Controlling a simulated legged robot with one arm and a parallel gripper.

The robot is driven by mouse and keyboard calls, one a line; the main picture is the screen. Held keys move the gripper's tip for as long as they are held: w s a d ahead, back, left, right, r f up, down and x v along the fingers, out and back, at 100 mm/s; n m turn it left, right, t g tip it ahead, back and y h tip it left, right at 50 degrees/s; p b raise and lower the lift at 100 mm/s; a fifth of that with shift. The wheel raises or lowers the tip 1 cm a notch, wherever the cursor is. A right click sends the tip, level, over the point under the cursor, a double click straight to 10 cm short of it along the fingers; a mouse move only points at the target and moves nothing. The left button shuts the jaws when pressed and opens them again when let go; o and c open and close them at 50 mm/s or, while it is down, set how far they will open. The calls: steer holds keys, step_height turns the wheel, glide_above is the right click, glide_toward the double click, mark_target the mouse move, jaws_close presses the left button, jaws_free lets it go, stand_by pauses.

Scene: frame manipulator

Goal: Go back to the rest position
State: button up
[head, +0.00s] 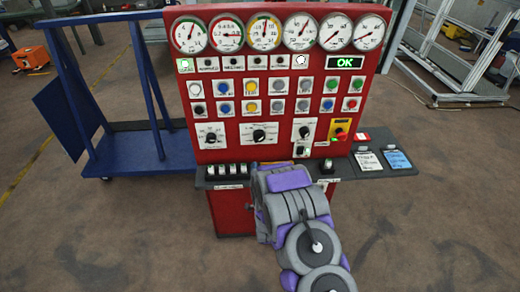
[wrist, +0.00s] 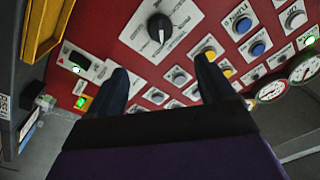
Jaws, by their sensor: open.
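My arm (head: 290,205) reaches from the lower right toward the front of a red control panel (head: 235,165). Its far end is in front of the panel's grey lower ledge. In the wrist view my gripper (wrist: 163,75) shows two dark fingers set well apart, with nothing between them. The fingers point at the panel face, and a black rotary knob (wrist: 160,29) shows beyond them. Rows of buttons lie to the right of the fingers. In the head view the fingertips are hidden by my arm, and whether they touch the panel cannot be told.
Round gauges (head: 264,33) line the panel's top, with a green OK display (head: 345,63) below them. The ledge (head: 390,168) holds switches and two cards. A blue cart (head: 125,150) stands at the left. The brown floor (head: 435,220) at the right is clear.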

steer(key=s+d+r+n+g, duration=0.2)
steer(key=s+r+n+g, duration=0.2)
steer(key=s+r+g, duration=0.65)
steer(key=s+d+r+n+g, duration=0.1)
steer(key=s+r+g, duration=0.2)
steer(key=s, duration=1)
steer(key=s+d+r+n+g, duration=0.1)
steer(key=s+r+g, duration=0.3)
steer(key=s, duration=1)
steer(key=s+d+r+n+g+b, duration=0.1)
steer(key=s+d+r+g, duration=0.2)
steer(key=s, duration=1.1)
steer(key=shift+d+r+n, duration=0.2)
steer(key=shift+r+n, duration=0.1)
steer(key=shift+r, duration=0.3)
